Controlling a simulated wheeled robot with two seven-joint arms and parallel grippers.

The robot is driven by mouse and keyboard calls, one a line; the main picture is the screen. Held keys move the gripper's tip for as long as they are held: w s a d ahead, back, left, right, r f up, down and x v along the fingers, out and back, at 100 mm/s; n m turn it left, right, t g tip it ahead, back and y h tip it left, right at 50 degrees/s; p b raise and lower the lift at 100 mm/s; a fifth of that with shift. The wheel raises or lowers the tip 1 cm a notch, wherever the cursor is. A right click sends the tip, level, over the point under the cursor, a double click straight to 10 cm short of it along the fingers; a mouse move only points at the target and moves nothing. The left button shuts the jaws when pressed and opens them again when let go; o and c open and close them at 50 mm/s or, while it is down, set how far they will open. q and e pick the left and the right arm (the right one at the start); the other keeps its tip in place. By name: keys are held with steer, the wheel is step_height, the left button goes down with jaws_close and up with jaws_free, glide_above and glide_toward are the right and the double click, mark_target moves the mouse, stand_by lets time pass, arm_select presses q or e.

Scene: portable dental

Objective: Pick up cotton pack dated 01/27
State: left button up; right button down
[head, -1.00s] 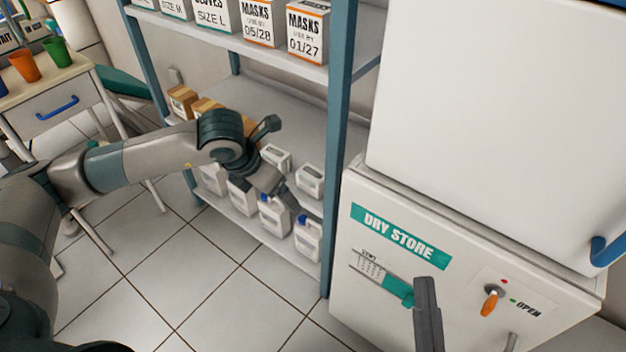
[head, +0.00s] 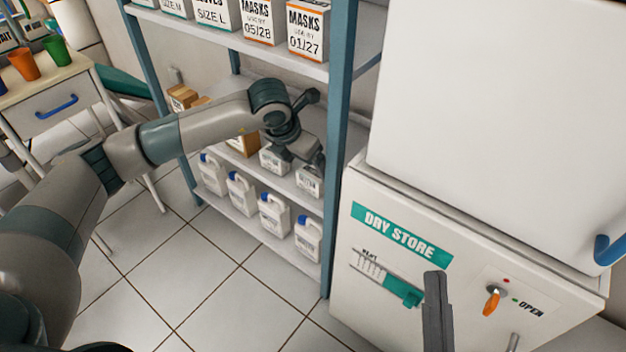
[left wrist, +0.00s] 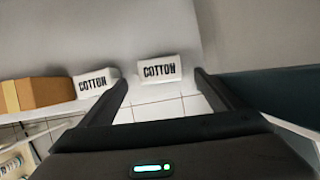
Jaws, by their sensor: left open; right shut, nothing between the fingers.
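Two white cotton packs stand on the middle shelf: the left pack (head: 273,161) and the right pack (head: 309,182). In the left wrist view both the left pack (left wrist: 95,83) and the right pack (left wrist: 160,69) read COTTON; I cannot read a date on either. My left gripper (head: 309,160) is at the right pack, partly covering it in the head view. In the left wrist view it is open, with the right pack ahead between its fingertips and no clear contact. My right gripper (head: 436,310) is shut and empty in front of the dry store cabinet.
Brown boxes (left wrist: 38,93) stand left of the packs. The shelf's blue post (head: 338,150) is close on the right. Masks boxes (head: 307,30) sit on the shelf above, white jugs (head: 274,215) below. The dry store cabinet (head: 400,232) stands to the right.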

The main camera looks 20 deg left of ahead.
mark_target(313, 172)
arm_select(q)
steer(key=shift+w+d, duration=0.1)
steer(key=shift+w, duration=0.15)
steer(key=shift+w+d+f, duration=0.1)
steer(key=shift+w+f, duration=0.05)
steer(key=shift+f, duration=0.15)
steer(key=x, duration=0.3)
steer(key=shift+f+b, duration=0.15)
steer(key=shift+b, duration=0.25)
steer(key=shift+w+d+f, duration=0.1)
steer(key=shift+w+f, duration=0.15)
steer(key=shift+f, duration=0.2)
arm_select(e)
steer(key=shift+w+d+r+t, duration=0.1)
steer(key=shift+d+r+t, duration=0.3)
steer(key=shift+r, duration=0.1)
steer(key=shift+w+d+r+t, duration=0.1)
steer(key=shift+d+r+t, duration=0.15)
steer(key=shift+r+t, duration=0.2)
steer(key=shift+f, duration=0.1)
